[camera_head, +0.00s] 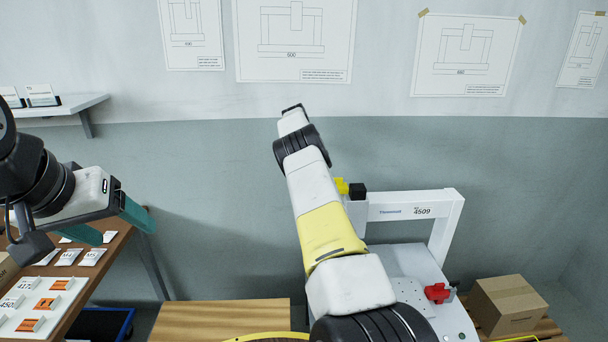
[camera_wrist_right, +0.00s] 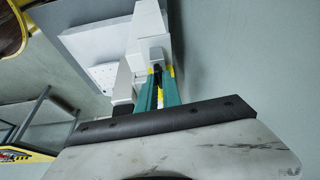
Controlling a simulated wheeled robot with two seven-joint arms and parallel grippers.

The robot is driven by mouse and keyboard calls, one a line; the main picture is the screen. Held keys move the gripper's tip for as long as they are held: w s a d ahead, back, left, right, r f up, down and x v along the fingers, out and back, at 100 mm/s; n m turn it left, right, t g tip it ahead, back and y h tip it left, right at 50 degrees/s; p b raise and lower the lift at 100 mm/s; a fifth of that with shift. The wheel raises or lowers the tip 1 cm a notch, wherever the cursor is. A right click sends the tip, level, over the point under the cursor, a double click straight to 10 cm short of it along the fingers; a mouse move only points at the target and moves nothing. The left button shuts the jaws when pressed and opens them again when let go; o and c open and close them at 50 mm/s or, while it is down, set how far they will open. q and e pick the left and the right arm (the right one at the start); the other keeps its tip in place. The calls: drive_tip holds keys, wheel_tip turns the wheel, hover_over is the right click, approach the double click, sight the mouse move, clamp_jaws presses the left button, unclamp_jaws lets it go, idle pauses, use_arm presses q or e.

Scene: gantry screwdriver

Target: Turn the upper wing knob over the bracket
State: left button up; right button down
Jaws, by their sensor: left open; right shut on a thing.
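A white gantry frame (camera_head: 447,232) marked 4509 stands right of centre. A yellow wing knob (camera_head: 342,186) sits beside a black block (camera_head: 357,191) at the left end of its crossbar, partly behind my right arm. My left gripper (camera_head: 112,226) is open and empty at the left, above the wooden table. I cannot make out the bracket.
A cardboard box (camera_head: 507,304) stands right of the gantry base. The wooden table (camera_head: 113,246) at the left carries small labelled packets and trays. A white shelf (camera_head: 62,107) hangs on the wall. Between the left table and gantry, a low wooden surface (camera_head: 215,318) looks clear.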

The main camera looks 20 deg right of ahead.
drive_tip(key=shift+a+m, duration=0.1)
drive_tip(key=shift+m, duration=0.4)
idle(0.3)
drive_tip(key=c, duration=1.5)
unclamp_jaws()
